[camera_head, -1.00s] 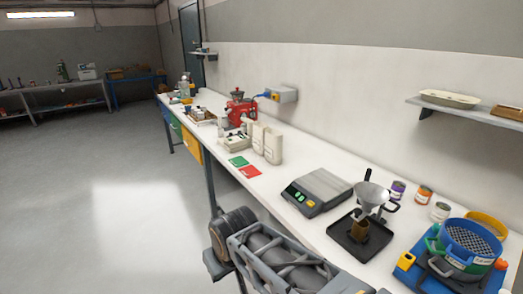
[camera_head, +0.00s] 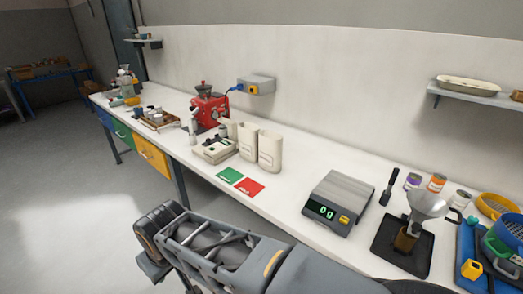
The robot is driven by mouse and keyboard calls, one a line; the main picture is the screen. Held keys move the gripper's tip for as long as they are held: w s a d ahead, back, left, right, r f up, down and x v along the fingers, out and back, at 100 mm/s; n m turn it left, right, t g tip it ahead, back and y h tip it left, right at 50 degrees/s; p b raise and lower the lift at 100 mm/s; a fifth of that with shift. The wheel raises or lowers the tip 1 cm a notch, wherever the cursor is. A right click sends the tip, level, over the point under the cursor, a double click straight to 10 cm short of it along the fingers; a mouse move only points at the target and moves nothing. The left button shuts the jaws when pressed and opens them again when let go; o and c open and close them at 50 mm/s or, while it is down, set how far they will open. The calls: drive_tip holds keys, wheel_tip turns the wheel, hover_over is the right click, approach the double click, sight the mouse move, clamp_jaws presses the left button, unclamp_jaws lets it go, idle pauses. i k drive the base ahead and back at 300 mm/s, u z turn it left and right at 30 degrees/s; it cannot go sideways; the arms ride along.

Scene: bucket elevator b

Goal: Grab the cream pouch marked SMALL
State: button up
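Two cream pouches stand upright side by side on the white bench, behind the green and red cards. One is the left cream pouch (camera_head: 247,141) and the other is the right cream pouch (camera_head: 270,152). Their markings are too small to read, so I cannot tell which one is marked SMALL. Part of my arm crosses the bottom of the view, in front of the bench. My gripper's fingers do not show.
A green card (camera_head: 230,175) and a red card (camera_head: 249,187) lie before the pouches. A scale (camera_head: 340,200) reading 0 g and a black tray (camera_head: 386,258) with a funnel stand are to the right. A red grinder (camera_head: 209,106) and a cream device (camera_head: 214,151) are left.

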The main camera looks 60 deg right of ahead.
sight(270, 143)
drive_tip(key=z, duration=0.55)
drive_tip(key=i, duration=0.85)
drive_tip(key=z, duration=1.25)
drive_tip(key=i, duration=0.4)
drive_tip(key=z, duration=0.4)
